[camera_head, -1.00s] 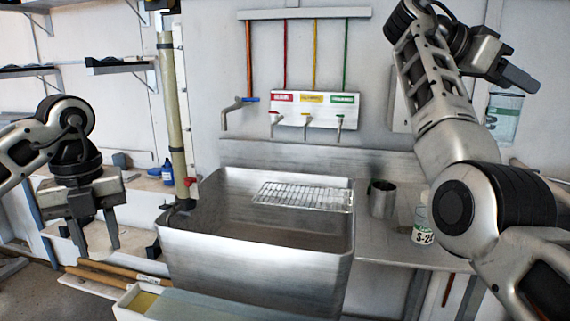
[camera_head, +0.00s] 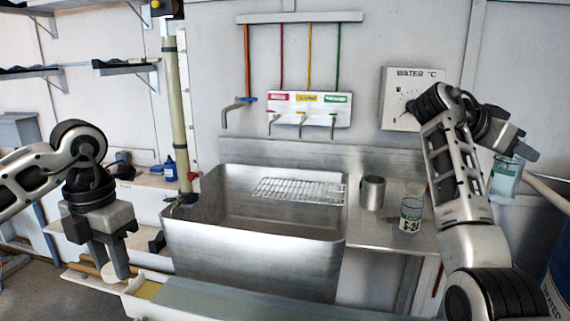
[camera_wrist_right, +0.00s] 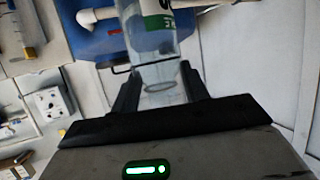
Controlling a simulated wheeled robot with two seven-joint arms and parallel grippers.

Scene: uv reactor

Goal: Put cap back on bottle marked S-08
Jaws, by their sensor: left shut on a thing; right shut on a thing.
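My right gripper (camera_head: 513,155) is shut on a clear bottle (camera_head: 506,180) with a green label, at the right. In the right wrist view, the bottle (camera_wrist_right: 160,70) sits between the two fingers; only part of its label shows and its mark cannot be read. My left gripper (camera_head: 112,268) points down at the left, shut on a small pale round piece that looks like a cap (camera_head: 110,274), partly hidden by the fingers. The two grippers are far apart, with the sink between them.
Another clear bottle (camera_head: 411,215), marked S-24, stands on the steel bench (camera_head: 385,235) beside a metal cup (camera_head: 373,192). The steel sink (camera_head: 260,250) with a wire rack (camera_head: 298,190) fills the middle. A long trough (camera_head: 250,298) lies in front. Water taps (camera_head: 302,122) are on the wall.

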